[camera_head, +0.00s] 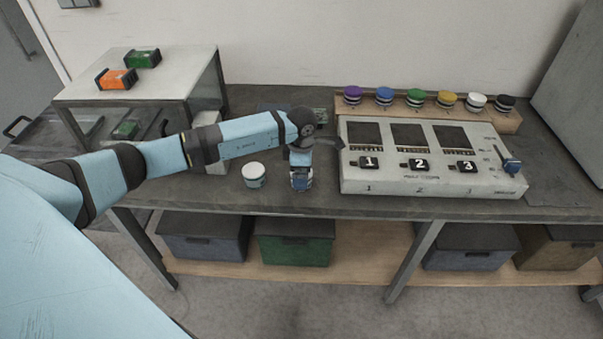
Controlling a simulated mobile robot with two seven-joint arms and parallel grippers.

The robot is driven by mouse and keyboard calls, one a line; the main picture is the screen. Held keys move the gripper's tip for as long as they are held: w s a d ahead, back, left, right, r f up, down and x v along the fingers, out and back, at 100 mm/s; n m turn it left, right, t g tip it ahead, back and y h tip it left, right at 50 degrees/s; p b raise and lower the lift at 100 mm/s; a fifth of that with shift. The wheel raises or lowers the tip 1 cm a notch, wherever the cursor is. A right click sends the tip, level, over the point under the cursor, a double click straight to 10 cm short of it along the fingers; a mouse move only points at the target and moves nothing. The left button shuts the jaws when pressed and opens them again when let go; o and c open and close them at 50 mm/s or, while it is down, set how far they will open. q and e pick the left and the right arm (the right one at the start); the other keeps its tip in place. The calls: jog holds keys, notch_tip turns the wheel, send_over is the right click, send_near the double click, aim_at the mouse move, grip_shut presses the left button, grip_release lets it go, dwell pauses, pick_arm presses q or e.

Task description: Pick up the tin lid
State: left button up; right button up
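A small round tin (254,181) with a pale body and a teal band stands upright on the dark workbench (232,199), near its front edge. A white round top that looks like its lid (253,169) sits on it. My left arm reaches in from the left above the bench. My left gripper (301,184) points down just right of the tin, apart from it. The fingers are small and partly hidden, so I cannot tell whether they are open or hold anything. My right gripper is not in view.
A grey panel (432,184) with numbered blocks and a blue-handled lever (511,165) stands right of my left gripper. Several coloured round pots line a wooden strip (510,124) behind it. A raised stand (85,87) holds orange and green boxes at left. Bins sit below.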

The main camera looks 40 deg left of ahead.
pick_arm(q)
jog(key=c, duration=1)
jog(key=shift+r, duration=0.15)
